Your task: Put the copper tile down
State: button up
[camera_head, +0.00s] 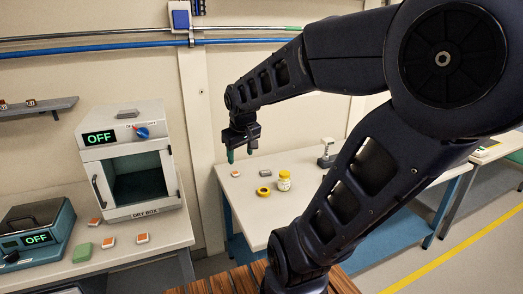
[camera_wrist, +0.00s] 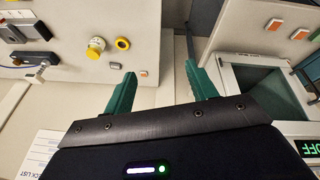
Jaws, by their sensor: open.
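Several small white-edged tiles with orange-copper tops lie on the left bench: one (camera_head: 94,221) left of the dry box, one (camera_head: 108,242) in front of it and one (camera_head: 142,238) to the right of that. Two such tiles also show at the top right of the wrist view, one (camera_wrist: 272,25) beside another (camera_wrist: 300,33). I cannot tell which one is the copper tile. My gripper (camera_head: 240,153) hangs in the air near the left end of the far table. In the wrist view its teal fingers (camera_wrist: 160,68) are wide apart with nothing between them.
The far table holds a yellow jar (camera_head: 284,183), a yellow ring (camera_head: 263,191) and a small grey block (camera_head: 264,181). A wall shelf (camera_head: 50,107) is at left.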

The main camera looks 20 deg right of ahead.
jog(key=s+d+r+m, duration=0.3)
jog(key=s+d, duration=0.1)
jog(key=s, duration=0.2)
jog(key=shift+s+d+t, duration=0.2)
jog(key=shift+s+t, duration=0.1)
jog(key=shift+s, duration=0.1)
jog(key=shift+r, duration=0.1)
dwell(0.8)
